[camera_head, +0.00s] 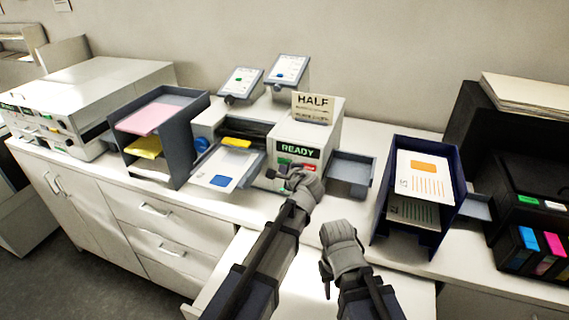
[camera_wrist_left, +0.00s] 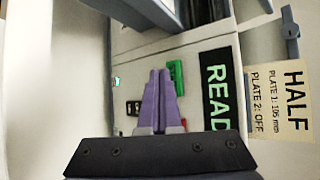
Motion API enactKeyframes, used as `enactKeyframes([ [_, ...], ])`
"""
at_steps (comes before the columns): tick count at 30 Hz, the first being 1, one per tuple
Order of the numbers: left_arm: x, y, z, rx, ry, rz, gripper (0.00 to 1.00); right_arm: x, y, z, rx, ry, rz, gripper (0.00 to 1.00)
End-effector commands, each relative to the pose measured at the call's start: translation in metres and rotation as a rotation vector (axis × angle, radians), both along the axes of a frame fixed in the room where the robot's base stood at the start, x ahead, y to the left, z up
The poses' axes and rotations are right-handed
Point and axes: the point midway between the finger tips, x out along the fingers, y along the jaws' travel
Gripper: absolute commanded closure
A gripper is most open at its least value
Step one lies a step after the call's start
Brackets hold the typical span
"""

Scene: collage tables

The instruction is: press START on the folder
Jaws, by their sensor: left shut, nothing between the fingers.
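The folder (camera_head: 312,140) is a white machine with a dark display reading READY (camera_head: 297,150). A green button (camera_head: 283,161) sits below the display, with a red one (camera_head: 304,167) to its right. My left gripper (camera_head: 276,178) is at the front panel, just below the buttons. In the left wrist view its purple fingers (camera_wrist_left: 160,80) are together and empty, with the tips beside the green button (camera_wrist_left: 176,77); I cannot tell whether they touch the panel. No START lettering is readable. My right gripper (camera_head: 336,240) is over the counter front; its fingers are unclear.
A HALF card (camera_head: 312,108) stands on the folder. A grey tray (camera_head: 352,172) projects at its right, and a blue paper rack (camera_head: 432,160) stands beyond. A rack with pink and yellow paper (camera_head: 172,150) is at the left.

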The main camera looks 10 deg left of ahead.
Motion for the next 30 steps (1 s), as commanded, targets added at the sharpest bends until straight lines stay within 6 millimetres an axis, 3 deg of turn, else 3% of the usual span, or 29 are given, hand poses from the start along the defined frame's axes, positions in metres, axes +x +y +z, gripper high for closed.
enactKeyframes([
  [30, 0.0083, -0.0016, 0.0002, 0.0, 0.0, 0.0, 1.0, 0.0, 0.0, 0.0002, 0.0, 0.0, 0.0, 0.63],
])
